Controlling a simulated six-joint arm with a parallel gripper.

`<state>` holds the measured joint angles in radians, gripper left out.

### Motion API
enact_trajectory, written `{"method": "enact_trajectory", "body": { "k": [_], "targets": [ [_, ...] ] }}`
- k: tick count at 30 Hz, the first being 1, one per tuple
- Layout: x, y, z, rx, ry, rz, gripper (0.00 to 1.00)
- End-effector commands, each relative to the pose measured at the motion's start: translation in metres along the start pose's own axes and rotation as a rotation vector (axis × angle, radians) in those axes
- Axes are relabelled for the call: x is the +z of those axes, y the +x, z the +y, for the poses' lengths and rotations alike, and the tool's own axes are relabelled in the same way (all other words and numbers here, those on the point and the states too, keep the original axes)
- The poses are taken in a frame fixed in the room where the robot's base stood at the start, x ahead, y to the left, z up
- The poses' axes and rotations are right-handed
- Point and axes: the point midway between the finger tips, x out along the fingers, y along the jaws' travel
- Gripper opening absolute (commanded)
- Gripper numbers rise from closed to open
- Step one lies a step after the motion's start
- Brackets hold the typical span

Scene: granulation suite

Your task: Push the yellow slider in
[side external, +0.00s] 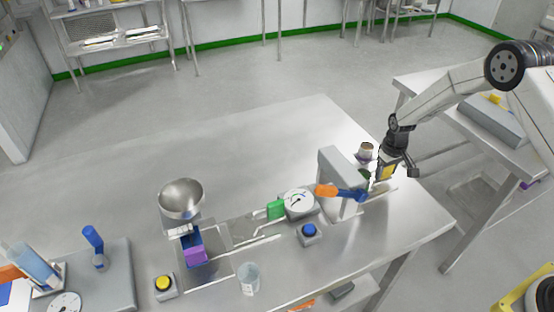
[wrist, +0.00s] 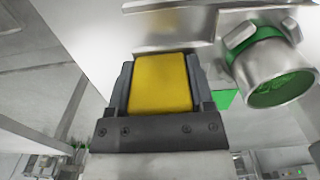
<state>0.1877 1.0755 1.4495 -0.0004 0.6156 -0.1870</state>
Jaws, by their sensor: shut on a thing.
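The yellow slider (wrist: 160,84) is a flat-faced yellow block between the two dark fingers of my gripper (wrist: 159,75) in the wrist view. The fingers lie along its left and right sides, and my gripper is shut on it. In the side external view my gripper (side external: 382,174) is at the right end of the steel table, just right of a grey upright housing (side external: 341,172). A patch of yellow shows there at the fingers. How far the slider sticks out cannot be told, as the gripper hides part of it.
A metal spout with a green inside (wrist: 277,75) is close right of the slider. An orange handle (side external: 326,190) and a dial gauge (side external: 298,203) are left of the housing. A metal cup (side external: 367,150) stands behind it. The back left of the table (side external: 250,145) is clear.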

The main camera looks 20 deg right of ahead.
Motion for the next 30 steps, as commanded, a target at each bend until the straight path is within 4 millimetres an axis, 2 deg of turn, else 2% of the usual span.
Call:
{"method": "enact_trajectory", "body": {
  "k": [1, 6, 12, 24, 25, 27, 30],
  "targets": [
    [0.0, 0.0, -0.015, -0.001, -0.007, -0.002, 0.0],
    [0.0, 0.0, -0.052, -0.001, -0.007, -0.002, 0.0],
    [0.0, 0.0, -0.086, -0.001, -0.004, -0.001, 0.0],
    [0.001, 0.0, -0.096, -0.003, -0.001, -0.001, 0.0],
    [0.001, 0.0, -0.095, -0.003, 0.0, -0.001, 0.77],
    [0.001, 0.0, -0.095, -0.003, 0.0, -0.001, 0.99],
    [0.001, 0.0, -0.094, -0.002, 0.0, -0.001, 1.0]
  ]
}}
